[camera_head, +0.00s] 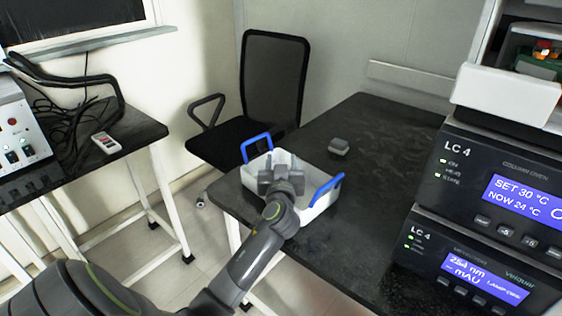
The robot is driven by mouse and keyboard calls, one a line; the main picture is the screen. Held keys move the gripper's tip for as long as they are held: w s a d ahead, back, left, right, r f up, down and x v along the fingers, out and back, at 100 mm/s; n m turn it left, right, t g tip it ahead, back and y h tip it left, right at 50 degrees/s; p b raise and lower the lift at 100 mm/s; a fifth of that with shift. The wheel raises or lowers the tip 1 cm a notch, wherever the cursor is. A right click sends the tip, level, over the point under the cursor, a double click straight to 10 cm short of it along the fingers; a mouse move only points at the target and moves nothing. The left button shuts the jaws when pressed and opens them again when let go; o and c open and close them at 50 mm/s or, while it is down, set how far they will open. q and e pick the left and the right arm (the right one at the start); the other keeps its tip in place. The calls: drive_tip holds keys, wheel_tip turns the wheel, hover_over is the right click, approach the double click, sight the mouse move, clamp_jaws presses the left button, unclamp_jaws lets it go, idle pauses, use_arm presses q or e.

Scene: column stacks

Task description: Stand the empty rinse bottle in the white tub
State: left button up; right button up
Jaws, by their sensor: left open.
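The white tub (318,212), with two blue handles, stands on the dark bench near its left edge. My left arm reaches in from the lower left, and my left gripper (276,170) is at the tub, over its left part. The gripper is open. The gripper and wrist hide part of the tub's inside and its front wall. I cannot make out a rinse bottle; whether one stands behind the gripper in the tub cannot be told. My right gripper is out of view.
Stacked LC 4 instruments (480,200) stand at the right. A black chair (270,95) is behind the bench's left edge. A side table (140,130) with cables and a handheld device is at the left.

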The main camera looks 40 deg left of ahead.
use_arm(q)
drive_tip(key=shift+p, duration=0.4)
drive_tip(key=b+v, duration=0.1)
drive_tip(key=v, duration=1.1)
drive_tip(key=shift+r, duration=0.3)
